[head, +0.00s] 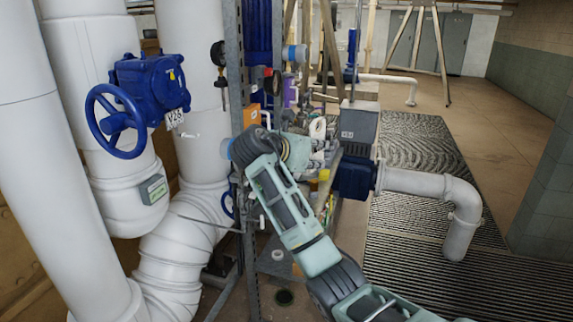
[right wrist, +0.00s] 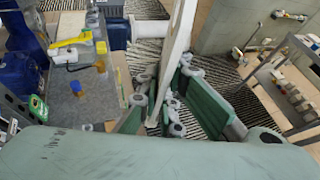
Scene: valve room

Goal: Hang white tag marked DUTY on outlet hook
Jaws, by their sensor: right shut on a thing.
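My right gripper (head: 312,152) is beside the grey metal frame in the head view, small and partly lost among the things behind it. In the right wrist view its fingers (right wrist: 160,112) are closed around a long, narrow white piece (right wrist: 176,55), which may be the tag seen nearly edge-on. No DUTY lettering can be read. A tag marked V26 (head: 174,118) hangs below the blue valve actuator (head: 150,88) with its blue handwheel (head: 115,121). I cannot make out the outlet hook for certain. My left gripper is not in view.
Thick white pipes (head: 30,130) fill the left. A grey upright frame (head: 236,60) stands between them and my right gripper. A blue pump (head: 354,177) with a white outlet pipe (head: 425,185) is at the right. A bench (right wrist: 85,95) carries small items. Open floor lies at the back right.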

